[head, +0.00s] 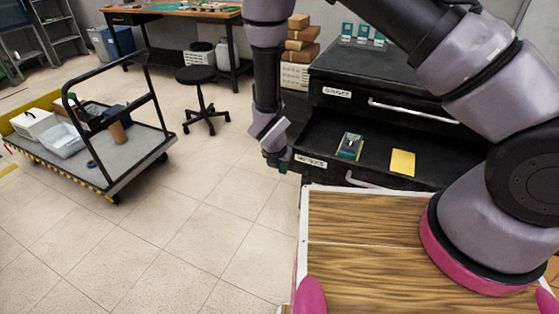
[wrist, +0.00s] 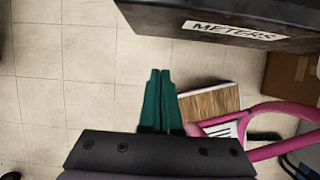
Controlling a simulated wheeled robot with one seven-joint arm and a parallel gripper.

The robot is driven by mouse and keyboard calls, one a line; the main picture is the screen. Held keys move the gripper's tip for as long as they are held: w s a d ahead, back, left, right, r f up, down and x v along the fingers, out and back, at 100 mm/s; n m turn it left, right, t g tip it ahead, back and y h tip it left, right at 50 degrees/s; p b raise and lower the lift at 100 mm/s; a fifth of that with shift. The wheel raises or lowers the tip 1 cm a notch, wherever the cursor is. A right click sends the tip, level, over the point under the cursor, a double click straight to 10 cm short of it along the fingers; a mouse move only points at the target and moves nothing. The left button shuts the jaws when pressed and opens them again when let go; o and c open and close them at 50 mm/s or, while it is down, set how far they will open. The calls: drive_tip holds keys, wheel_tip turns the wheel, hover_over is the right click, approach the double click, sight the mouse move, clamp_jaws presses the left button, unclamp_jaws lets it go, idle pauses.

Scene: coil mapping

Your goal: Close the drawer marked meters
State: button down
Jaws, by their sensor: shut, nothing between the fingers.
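The drawer marked meters (head: 335,172) is black and stands pulled open below another drawer in the black cabinet. Its white label (head: 311,161) and part of a silver handle (head: 365,180) show on its front. Inside lie a small green-framed device (head: 349,145) and a yellow card (head: 403,162). In the wrist view, the drawer front (wrist: 150,18) with its METERS label (wrist: 233,30) runs across the top right. My gripper (head: 277,163) is beside the left end of the drawer front; its green fingers (wrist: 160,72) are together and empty. I cannot tell whether they touch the drawer.
The upper drawer (head: 350,105) looks closed. My wood-topped base lies close before the open drawer. A flat cart (head: 130,150) with bins stands left, a black stool (head: 198,90) and workbench (head: 175,12) behind. Floor between cart and cabinet is clear.

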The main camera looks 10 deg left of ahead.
sight(289, 169)
drive_tip(key=shift+w+d+f, duration=0.1)
drive_tip(key=shift+w+d, duration=0.1)
drive_tip(key=shift+w, duration=0.45)
drive_tip(key=shift+w+d+r, duration=0.1)
drive_tip(key=shift+w+d, duration=0.15)
drive_tip(key=shift+w, duration=0.4)
drive_tip(key=shift+w+d+f, duration=0.1)
drive_tip(key=shift+w+d, duration=0.1)
drive_tip(key=shift+w, duration=0.45)
drive_tip(key=shift+w, duration=0.1)
